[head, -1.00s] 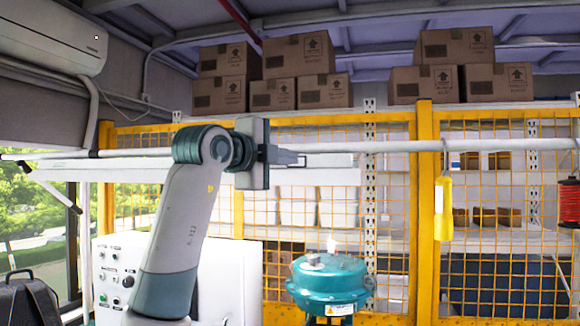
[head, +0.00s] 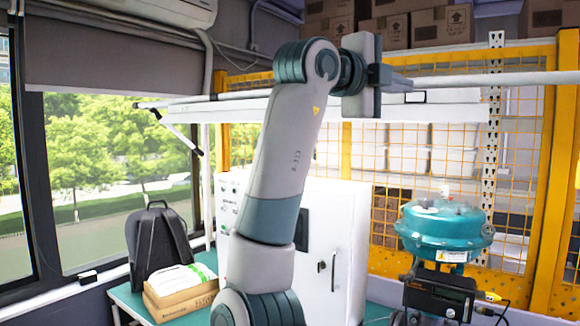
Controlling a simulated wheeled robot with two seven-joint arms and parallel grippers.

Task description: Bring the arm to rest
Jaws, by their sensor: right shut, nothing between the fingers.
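My right arm rises through the middle of the head view, and its wrist is bent over to the right at the top. My right gripper (head: 408,84) is at the end of it, fingers pointing right, shut and empty. It is high up, in front of a white horizontal bar, and seems to touch nothing. The teal valve actuator (head: 445,232) stands lower right of the gripper, well apart from it. A dark positioner box (head: 438,297) sits beneath the actuator. My left gripper is not in view.
A white control cabinet (head: 338,240) stands behind my arm. A green table (head: 130,298) at lower left bears a black backpack (head: 155,245) and a flat cardboard box (head: 182,303) with a white pack on it. A yellow mesh fence (head: 545,160) closes off the back right.

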